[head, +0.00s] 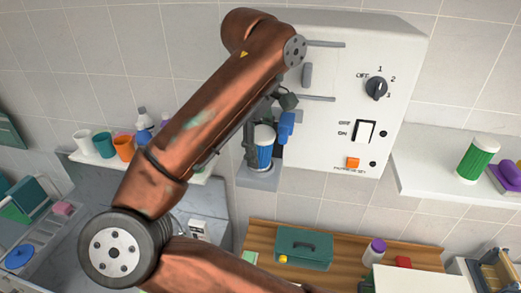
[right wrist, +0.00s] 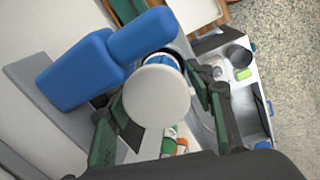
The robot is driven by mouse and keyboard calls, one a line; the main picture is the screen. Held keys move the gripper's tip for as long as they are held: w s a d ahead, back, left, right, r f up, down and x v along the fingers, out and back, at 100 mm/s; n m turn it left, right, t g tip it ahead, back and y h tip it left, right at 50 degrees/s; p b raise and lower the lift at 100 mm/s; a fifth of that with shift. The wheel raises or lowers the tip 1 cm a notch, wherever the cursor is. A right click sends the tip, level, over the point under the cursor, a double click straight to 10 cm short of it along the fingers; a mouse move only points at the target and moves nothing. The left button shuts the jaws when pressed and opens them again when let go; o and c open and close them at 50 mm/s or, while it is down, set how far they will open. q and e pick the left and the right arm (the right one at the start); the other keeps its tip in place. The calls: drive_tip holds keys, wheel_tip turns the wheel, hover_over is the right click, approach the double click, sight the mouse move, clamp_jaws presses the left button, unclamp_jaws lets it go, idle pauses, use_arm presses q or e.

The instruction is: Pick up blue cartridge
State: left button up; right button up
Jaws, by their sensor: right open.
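The blue cartridge (head: 264,154) has a white round top and stands upright on a small grey ledge (head: 259,178) at the left side of the white control box. It also shows in the right wrist view, with its white top (right wrist: 157,96) near the middle and a little of its blue body beyond. My right gripper (head: 265,139) is at the cartridge. Its green-padded fingers are open and lie on either side of the cartridge; I cannot tell whether they touch it. My arm hides part of the area to the left. My left gripper is not in view.
A blue lever (head: 287,124) on the white control box (head: 340,85) sits close beside the cartridge and the gripper. A green cartridge (head: 476,161) stands on the right shelf. Cups (head: 104,145) line the left shelf. A green toolbox (head: 304,249) lies on the wooden bench below.

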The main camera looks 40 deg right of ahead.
drive_tip(key=shift+c, duration=0.7)
drive_tip(key=c, duration=1)
drive_tip(key=shift+r, duration=0.15)
